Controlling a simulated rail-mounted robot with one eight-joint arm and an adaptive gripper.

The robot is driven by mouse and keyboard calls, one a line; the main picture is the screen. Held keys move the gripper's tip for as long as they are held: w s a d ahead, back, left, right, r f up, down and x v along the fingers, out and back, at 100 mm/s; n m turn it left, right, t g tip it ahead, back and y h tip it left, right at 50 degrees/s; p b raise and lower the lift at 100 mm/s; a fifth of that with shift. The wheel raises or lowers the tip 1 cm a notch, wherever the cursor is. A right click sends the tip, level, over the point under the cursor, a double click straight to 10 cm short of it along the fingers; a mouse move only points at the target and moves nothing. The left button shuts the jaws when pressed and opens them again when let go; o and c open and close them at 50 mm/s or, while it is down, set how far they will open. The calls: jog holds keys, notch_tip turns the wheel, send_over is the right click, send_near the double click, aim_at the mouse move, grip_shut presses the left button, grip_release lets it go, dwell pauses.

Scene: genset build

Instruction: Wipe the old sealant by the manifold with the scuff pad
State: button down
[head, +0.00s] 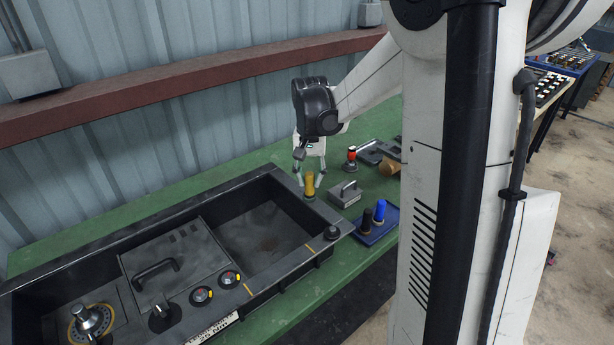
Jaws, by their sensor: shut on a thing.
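My gripper (310,178) points down at the far right corner of the black frame. It is shut on a yellow-handled tool (309,184), which stands upright with a dark round base at or just above the frame's rim. This tool may be the scuff pad; I cannot tell contact with the rim. The black frame (222,199) lies on the green bench. Its right bay has a dark floor (262,226) with a faint brownish stain (268,243), possibly the old sealant. I cannot tell which part is the manifold.
A grey block with a handle (345,194) stands right of my gripper. A blue tray (388,231) holds a blue-handled and a black-handled tool. A red-topped part (351,158) stands behind. A grey handled cover (178,262) fills the frame's middle. The green bench (250,153) is clear behind the frame.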

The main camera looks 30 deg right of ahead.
jog(key=shift+s+d, duration=0.15)
jog(key=shift+s, duration=0.85)
jog(key=shift+f, duration=0.1)
jog(key=shift+b, duration=0.3)
jog(key=shift+w, duration=0.1)
jog(key=shift+w, duration=0.95)
jog(key=shift+w+a+b, duration=0.25)
jog(key=shift+w, duration=1.05)
jog(key=shift+w+a+b, duration=0.25)
jog(key=shift+w, duration=1)
jog(key=shift+r, duration=0.2)
